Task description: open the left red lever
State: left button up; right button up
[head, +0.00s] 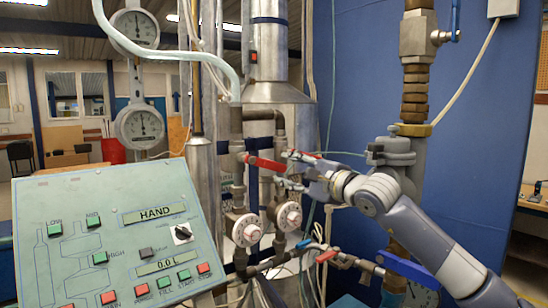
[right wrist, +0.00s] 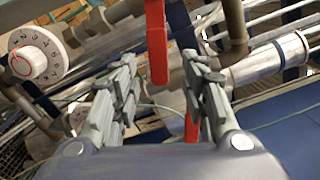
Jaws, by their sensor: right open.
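The left red lever (head: 265,163) is on a pipe valve in the middle of the head view, slanting slightly down to the right. A second red lever (head: 306,154) is just right of it, partly hidden by my gripper. My right gripper (head: 294,171) reaches in from the right, its fingertips close to the left lever's free end. In the right wrist view my open right gripper (right wrist: 159,75) has a red lever (right wrist: 157,42) in the gap between its fingertips, with no clear contact. Another red piece (right wrist: 191,127) shows lower, beside the right finger. My left gripper is out of view.
Two white dials (head: 246,230) (head: 289,216) sit below the levers. A green control panel (head: 115,185) fills the lower left. A thick pipe with a valve (head: 392,150) stands behind my right arm. Blue-handled (head: 304,243) and red-handled (head: 327,256) valves are lower down.

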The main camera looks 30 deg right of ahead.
aim_at(277, 167)
jog(key=w+p, duration=0.1)
jog(key=w, duration=0.1)
jog(key=w+p, duration=0.1)
jog(key=w, duration=0.1)
jog(key=w+p, duration=0.1)
jog(key=w, duration=0.1)
jog(key=shift+w+a, duration=0.15)
jog(key=shift+a, duration=0.15)
jog(key=shift+w+f, duration=0.1)
jog(key=shift+w, duration=0.1)
jog(key=c, duration=0.6)
grip_shut()
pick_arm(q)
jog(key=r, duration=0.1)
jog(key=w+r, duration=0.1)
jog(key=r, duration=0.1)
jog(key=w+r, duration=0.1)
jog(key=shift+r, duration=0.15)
